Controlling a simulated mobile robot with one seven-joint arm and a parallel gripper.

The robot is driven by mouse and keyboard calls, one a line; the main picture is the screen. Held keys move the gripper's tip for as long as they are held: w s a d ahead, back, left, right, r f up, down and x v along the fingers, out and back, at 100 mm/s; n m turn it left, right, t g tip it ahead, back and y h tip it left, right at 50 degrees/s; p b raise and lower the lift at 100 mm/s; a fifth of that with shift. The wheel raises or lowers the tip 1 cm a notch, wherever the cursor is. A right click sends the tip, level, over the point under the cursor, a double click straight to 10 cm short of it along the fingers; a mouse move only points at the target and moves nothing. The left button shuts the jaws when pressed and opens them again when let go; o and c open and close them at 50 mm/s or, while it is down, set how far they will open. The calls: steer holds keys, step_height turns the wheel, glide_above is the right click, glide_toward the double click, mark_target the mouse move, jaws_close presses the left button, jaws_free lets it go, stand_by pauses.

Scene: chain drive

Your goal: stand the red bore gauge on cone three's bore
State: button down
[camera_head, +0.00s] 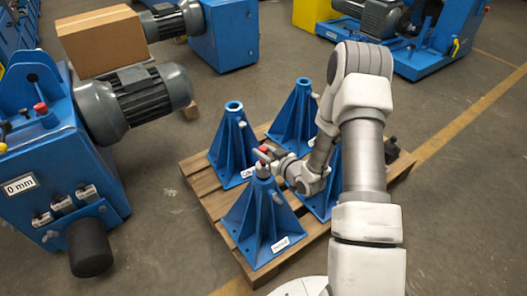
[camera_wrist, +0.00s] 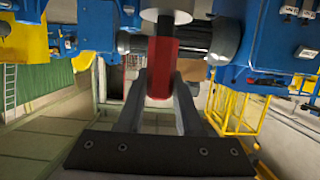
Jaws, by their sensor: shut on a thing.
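The red bore gauge (camera_wrist: 162,68) is between the two fingers of my gripper (camera_wrist: 160,88) in the wrist view, with a pale grey round part at its end. In the head view my gripper (camera_head: 272,156) is at the top of the front blue cone stand (camera_head: 262,222), and the red of the gauge (camera_head: 264,148) shows just above that top. I cannot tell whether the gauge touches the bore or hangs just over it. The front cone's white label is too small to read, so I cannot tell which cone is three.
Other blue cones stand at the left (camera_head: 232,145) and back (camera_head: 295,117) of the wooden pallet (camera_head: 208,200); another is partly behind my arm. A blue machine with a grey motor (camera_head: 135,100) is close on the left. A cardboard box (camera_head: 103,42) is behind it.

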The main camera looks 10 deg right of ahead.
steer(key=shift+f+b, duration=0.3)
steer(key=shift+b, duration=0.05)
steer(key=shift+f+b, duration=0.25)
steer(key=shift+b, duration=0.05)
steer(key=c, duration=0.6)
jaws_free()
